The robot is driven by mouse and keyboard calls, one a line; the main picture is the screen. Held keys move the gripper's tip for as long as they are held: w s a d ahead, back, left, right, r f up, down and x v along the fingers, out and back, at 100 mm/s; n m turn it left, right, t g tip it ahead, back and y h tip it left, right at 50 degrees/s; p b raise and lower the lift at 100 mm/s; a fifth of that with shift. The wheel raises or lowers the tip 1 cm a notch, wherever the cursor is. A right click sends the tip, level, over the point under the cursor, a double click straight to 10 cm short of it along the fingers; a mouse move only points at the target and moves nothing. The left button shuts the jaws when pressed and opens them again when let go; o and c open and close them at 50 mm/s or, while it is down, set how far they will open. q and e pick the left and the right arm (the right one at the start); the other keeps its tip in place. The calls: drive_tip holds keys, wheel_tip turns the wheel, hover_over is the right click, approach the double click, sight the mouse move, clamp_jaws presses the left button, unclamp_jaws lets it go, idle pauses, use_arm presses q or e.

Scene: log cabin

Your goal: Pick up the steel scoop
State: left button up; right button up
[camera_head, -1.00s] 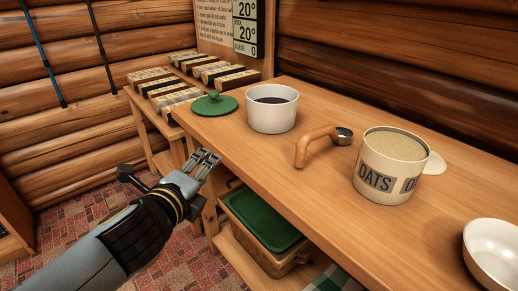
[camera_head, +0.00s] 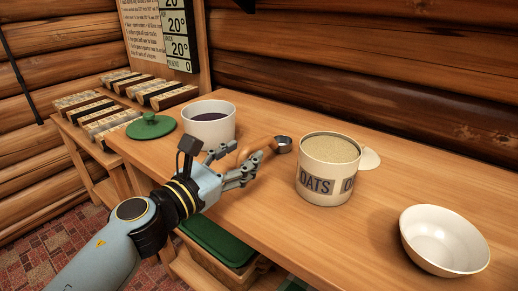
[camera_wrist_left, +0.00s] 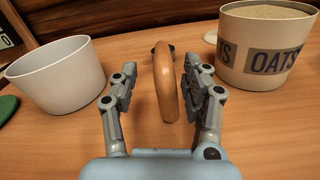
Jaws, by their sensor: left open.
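The steel scoop has a curved wooden handle and a small steel bowl (camera_head: 283,144); it rests on the wooden counter between the white pot and the oats canister. My left gripper (camera_head: 243,158) is open at the handle and partly covers it in the head view. In the left wrist view the handle (camera_wrist_left: 166,88) shows between the two spread fingers (camera_wrist_left: 163,78), with a gap on each side; the right finger looks closer. The steel bowl is mostly hidden behind the handle there. My right gripper is not in view.
The white pot (camera_head: 208,130) with dark contents stands close on the left, beside a green lid (camera_head: 151,126). The oats canister (camera_head: 327,178) stands close on the right. A white bowl (camera_head: 440,240) is farther right. The counter (camera_head: 270,225) is bare at its front.

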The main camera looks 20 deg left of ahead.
sight(257, 146)
use_arm(q)
drive_tip(key=x, duration=0.5)
drive_tip(key=shift+w+d, duration=0.1)
drive_tip(key=shift+d, duration=0.15)
drive_tip(key=shift+c, duration=0.2)
clamp_jaws()
